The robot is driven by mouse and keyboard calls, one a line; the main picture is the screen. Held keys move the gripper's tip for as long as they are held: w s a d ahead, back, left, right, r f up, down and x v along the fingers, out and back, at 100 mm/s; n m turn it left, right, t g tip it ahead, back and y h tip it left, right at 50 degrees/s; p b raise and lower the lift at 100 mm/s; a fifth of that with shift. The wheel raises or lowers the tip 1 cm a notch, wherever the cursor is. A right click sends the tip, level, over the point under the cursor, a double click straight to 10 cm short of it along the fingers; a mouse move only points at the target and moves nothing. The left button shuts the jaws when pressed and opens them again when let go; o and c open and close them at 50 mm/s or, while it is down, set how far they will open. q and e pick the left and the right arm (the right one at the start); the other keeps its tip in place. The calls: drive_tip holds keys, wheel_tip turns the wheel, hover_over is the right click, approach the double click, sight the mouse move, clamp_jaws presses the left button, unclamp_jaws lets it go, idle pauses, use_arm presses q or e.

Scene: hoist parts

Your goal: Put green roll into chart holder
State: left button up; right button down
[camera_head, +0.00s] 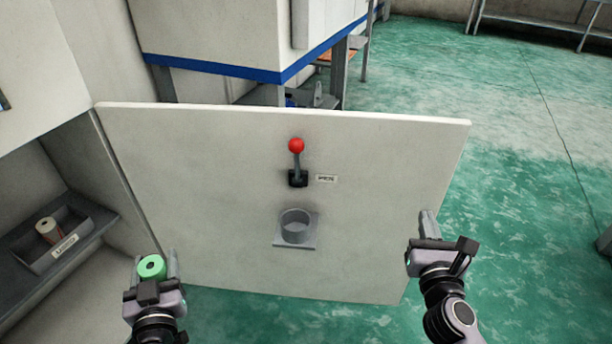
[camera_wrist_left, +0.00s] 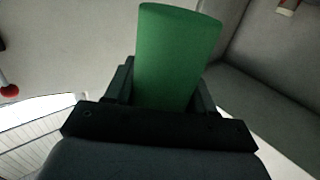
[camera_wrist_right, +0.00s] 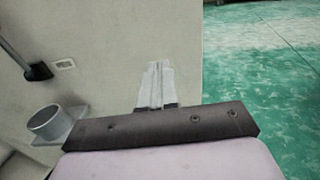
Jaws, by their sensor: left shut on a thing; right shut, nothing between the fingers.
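The green roll (camera_head: 152,266) is held upright between the fingers of my left gripper (camera_head: 154,272), at the lower left of the head view. The roll also fills the middle of the left wrist view (camera_wrist_left: 176,55). The chart holder looks to be the round grey cup (camera_head: 296,228) on a square plate, fixed low on the pale upright panel; its open top faces up and I see nothing in it. It also shows at the left of the right wrist view (camera_wrist_right: 48,122). My left gripper is left of the cup, apart from it. My right gripper (camera_head: 428,226) is shut and empty, right of the cup.
A lever with a red knob (camera_head: 296,146) and a small label (camera_head: 326,179) are on the panel (camera_head: 210,170) above the cup. A grey labelled bin (camera_head: 84,238) at the left holds a white and brown roll (camera_head: 48,230). Green floor (camera_head: 540,200) lies open at right.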

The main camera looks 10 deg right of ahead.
sight(417, 182)
use_arm(q)
drive_tip(key=shift+f+b, duration=0.45)
use_arm(e)
drive_tip(key=x, duration=0.9)
drive_tip(key=shift+w, duration=0.15)
